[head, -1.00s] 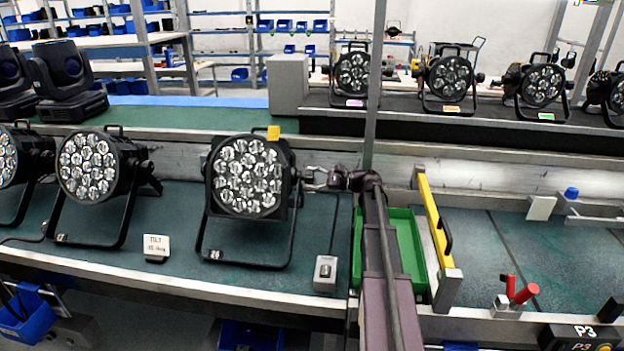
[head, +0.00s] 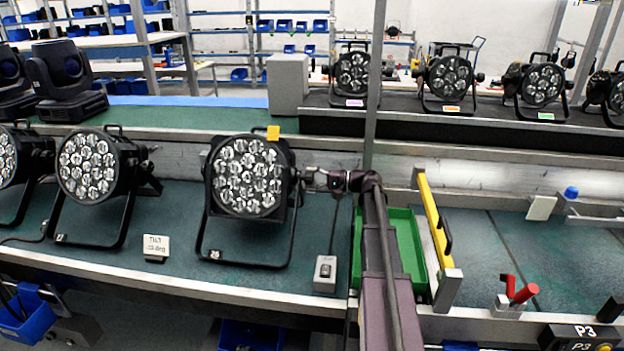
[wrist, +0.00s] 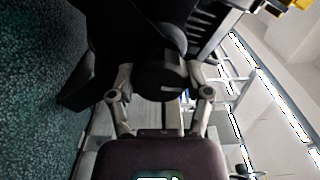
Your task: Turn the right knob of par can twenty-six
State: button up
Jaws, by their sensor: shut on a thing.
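A black par can (head: 248,178) with several clear lenses and a yellow tag on top stands on its bracket at the middle of the green bench. My gripper (head: 306,177) reaches in from the right in the head view and is shut on this knob. The gripper also shows in the wrist view (wrist: 161,93). In the head view the fingers mostly hide the knob.
More par cans (head: 88,166) stand to the left, and others line the rear shelf. A small sign (head: 156,246) and a grey switch box (head: 325,272) sit near the front edge. A green tray (head: 405,240) and a yellow-handled frame (head: 434,225) lie right, by my arm.

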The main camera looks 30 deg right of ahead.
jog(key=shift+a+n, duration=0.1)
jog(key=shift+n, duration=0.4)
jog(key=o, duration=1.1)
jog(key=shift+o, duration=0.2)
jog(key=shift+s+d, duration=0.1)
jog(key=shift+d, duration=0.1)
jog(key=v, duration=1.1)
jog(key=shift+s+d, duration=0.2)
